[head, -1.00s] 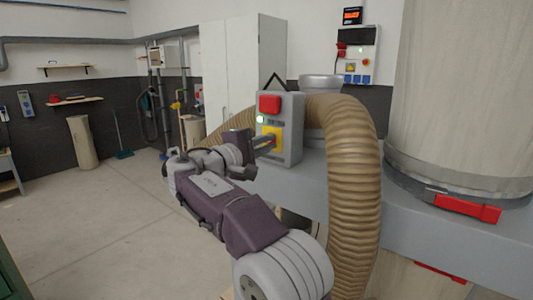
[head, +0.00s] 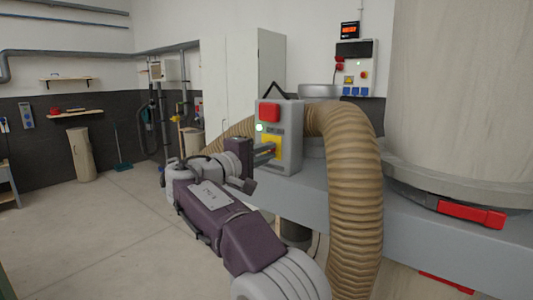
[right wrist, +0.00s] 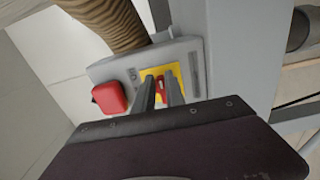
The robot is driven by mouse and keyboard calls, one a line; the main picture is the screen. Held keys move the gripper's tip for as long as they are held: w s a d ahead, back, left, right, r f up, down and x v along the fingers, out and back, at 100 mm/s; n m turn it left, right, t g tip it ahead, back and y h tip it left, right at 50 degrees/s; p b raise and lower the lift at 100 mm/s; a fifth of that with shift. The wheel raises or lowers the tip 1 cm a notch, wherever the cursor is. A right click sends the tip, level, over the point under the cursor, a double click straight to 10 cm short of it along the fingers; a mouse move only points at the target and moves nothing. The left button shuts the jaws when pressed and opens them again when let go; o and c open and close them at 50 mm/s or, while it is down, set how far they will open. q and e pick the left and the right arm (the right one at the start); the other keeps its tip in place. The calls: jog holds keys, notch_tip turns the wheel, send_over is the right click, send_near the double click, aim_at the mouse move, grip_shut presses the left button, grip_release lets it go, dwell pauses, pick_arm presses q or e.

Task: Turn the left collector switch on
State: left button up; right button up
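The switch box (head: 290,147) is grey and stands upright on the grey collector frame. It has a red button cover (head: 270,112), a lit green lamp (head: 260,128) and a yellow plate (head: 272,142). In the right wrist view a red switch knob (right wrist: 161,85) sits on the yellow plate. My right gripper (right wrist: 160,87) has its two dark fingers on either side of this knob, with almost no gap, and looks shut on it. In the head view the right gripper (head: 266,151) reaches the plate from the left. My left gripper is not in view.
A ribbed tan hose (head: 355,190) arches close behind and right of the box. A large pale collector bag (head: 455,90) with a red latch (head: 470,214) stands at the right. The floor (head: 90,235) at the left is clear.

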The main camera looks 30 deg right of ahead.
jog(key=shift+o, duration=1.2)
jog(key=v, duration=0.9)
jog(key=shift+b, duration=0.45)
